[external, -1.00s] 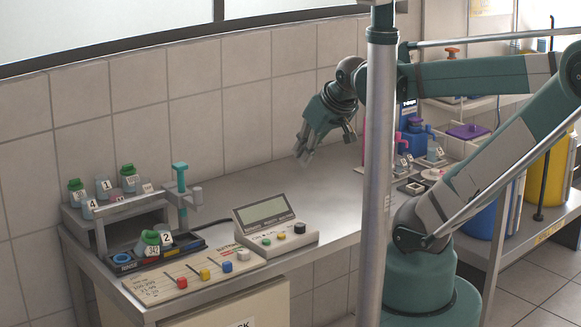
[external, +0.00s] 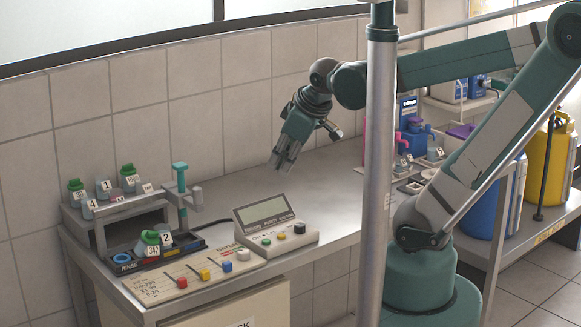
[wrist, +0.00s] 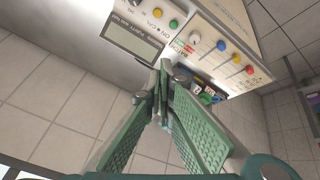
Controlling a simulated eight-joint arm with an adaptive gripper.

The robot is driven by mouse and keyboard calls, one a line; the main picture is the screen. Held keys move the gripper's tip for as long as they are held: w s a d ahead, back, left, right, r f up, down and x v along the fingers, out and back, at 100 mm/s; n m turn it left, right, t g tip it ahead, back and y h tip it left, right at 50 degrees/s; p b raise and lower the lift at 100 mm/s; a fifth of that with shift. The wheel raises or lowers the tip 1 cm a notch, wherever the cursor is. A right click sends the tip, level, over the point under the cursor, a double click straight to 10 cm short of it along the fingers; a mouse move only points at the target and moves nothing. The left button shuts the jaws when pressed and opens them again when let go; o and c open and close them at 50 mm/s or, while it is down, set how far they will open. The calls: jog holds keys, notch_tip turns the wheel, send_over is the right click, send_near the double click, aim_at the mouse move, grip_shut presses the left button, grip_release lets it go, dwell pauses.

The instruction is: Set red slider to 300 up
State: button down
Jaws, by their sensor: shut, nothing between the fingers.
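The red slider (external: 182,283) is a small red knob on a beige panel (external: 160,289) at the front left of the bench. It also shows in the wrist view (wrist: 249,70) at the end of a row, beyond the yellow and blue knobs. Printed numbers on the panel are too small to read surely. My gripper (external: 282,166) is shut and empty, pointing down above the bench, behind the display box and well apart from the slider. In the wrist view its fingertips (wrist: 162,78) meet near the display's lower edge.
The yellow knob (external: 204,274) and blue knob (external: 228,267) sit beside the red one. A display box (external: 272,228) stands to the right. A rack (external: 125,207) with labelled green-capped bottles stands behind the panel.

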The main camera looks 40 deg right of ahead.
aim_at(182, 283)
jog(key=s+a+f+n+g, duration=0.1)
jog(key=s+a+f+n, duration=0.2)
jog(key=a+n, duration=0.7)
jog(key=s+a+f+n+g+p, duration=0.1)
jog(key=s+a+f+n, duration=0.1)
jog(key=a+f+n, duration=0.4)
jog(key=s+a+f+n+g+p, duration=0.1)
jog(key=s+a+f+n, duration=0.2)
jog(key=a+n, duration=1)
jog(key=shift+s+a+f+n+h, duration=0.3)
jog(key=shift+a+f, duration=0.4)
jog(key=shift+f, duration=0.05)
jog(key=shift+f, duration=0.1)
jog(key=shift+w+f+b, duration=0.3)
jog(key=shift+w+f, duration=0.8)
jog(key=shift+f, duration=0.5)
jog(key=shift+w+f+b, duration=0.35)
jog(key=shift+w+f, duration=0.7)
jog(key=shift+f, duration=0.5)
jog(key=shift+w+f+b, duration=0.3)
jog(key=shift+w+f, duration=0.8)
jog(key=shift+f, duration=0.5)
